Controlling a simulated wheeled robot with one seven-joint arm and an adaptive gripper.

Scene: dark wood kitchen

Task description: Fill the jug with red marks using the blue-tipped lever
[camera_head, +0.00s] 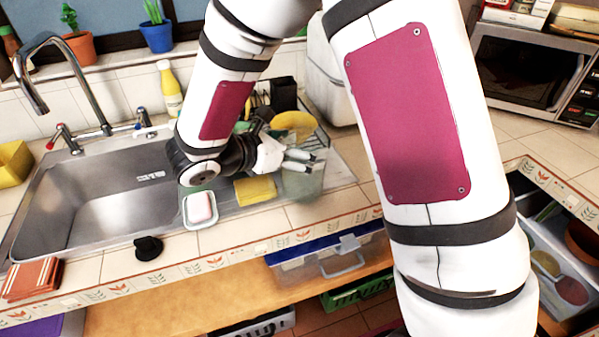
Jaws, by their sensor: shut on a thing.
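A clear, greenish jug (303,184) stands at the right of the sink, near the counter's front edge. My gripper (306,161) is shut on its upper part. Red marks on the jug cannot be made out at this size. The lever with the blue tip (142,119) is right of the tap, at the back of the sink. A red-tipped lever (60,136) is on the tap's left. The curved metal tap (75,75) hangs over the left of the metal sink (110,205). My gripper is well to the right of both levers.
A yellow sponge (255,190) and a soap dish (200,211) with pink soap lie left of the jug. A yellow plate (293,126) stands in the rack behind. A black plug (148,248) lies on the front counter. The sink basin looks empty.

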